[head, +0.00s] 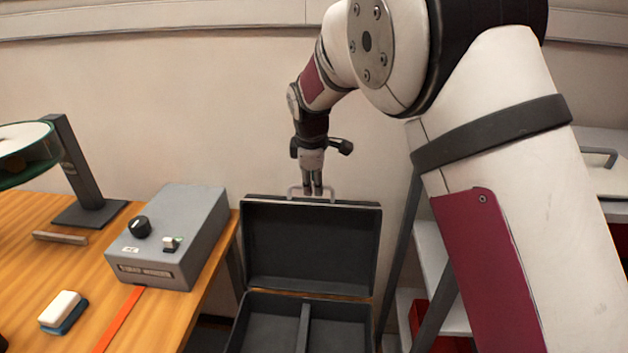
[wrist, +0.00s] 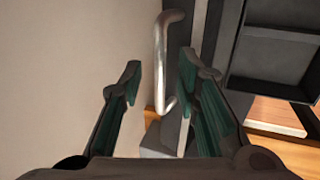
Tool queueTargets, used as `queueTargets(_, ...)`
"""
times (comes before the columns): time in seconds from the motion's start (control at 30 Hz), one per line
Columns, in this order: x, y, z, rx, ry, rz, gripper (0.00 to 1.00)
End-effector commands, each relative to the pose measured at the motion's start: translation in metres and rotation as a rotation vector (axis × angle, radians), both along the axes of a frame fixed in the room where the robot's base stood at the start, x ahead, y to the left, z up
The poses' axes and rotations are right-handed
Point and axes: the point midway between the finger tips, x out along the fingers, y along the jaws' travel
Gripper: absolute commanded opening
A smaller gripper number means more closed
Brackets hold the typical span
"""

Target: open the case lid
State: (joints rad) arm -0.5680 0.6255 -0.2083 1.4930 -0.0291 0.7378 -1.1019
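The dark case stands open in the head view. Its lid (head: 312,245) is raised close to upright behind the case's lower half (head: 305,325), whose divider and inside show. The metal handle (head: 291,191) is on the lid's top edge. My gripper (head: 313,190) points down at this handle. In the wrist view my gripper (wrist: 160,65) has its two green-padded fingers apart, and the handle (wrist: 161,50) shows between them. I cannot tell whether a finger touches it. Dark case parts (wrist: 270,62) show at the right of the wrist view.
A wooden bench (head: 75,270) at left holds a grey control box (head: 170,235), a white-and-blue block (head: 62,312) and a dark stand (head: 85,185). Shelving (head: 430,250) stands right of the case. A plain wall (head: 170,110) is close behind the lid.

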Motion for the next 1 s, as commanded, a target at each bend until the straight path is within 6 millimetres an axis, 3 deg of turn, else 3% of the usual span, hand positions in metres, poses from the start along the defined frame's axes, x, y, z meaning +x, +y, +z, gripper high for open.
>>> queueTargets(0.3, 0.001, 0.0, -0.003, 0.001, 0.0, 0.0, 0.3)
queueTargets(0.43, 0.001, 0.0, -0.003, 0.001, 0.0, 0.0, 0.03)
queueTargets(0.47, 0.001, 0.0, -0.002, 0.001, 0.0, 0.0, 0.0)
queueTargets(0.73, -0.002, 0.0, -0.001, 0.001, 0.0, 0.0, 0.0)
queueTargets(1.0, -0.048, 0.002, 0.01, 0.0, 0.005, 0.0, 0.0)
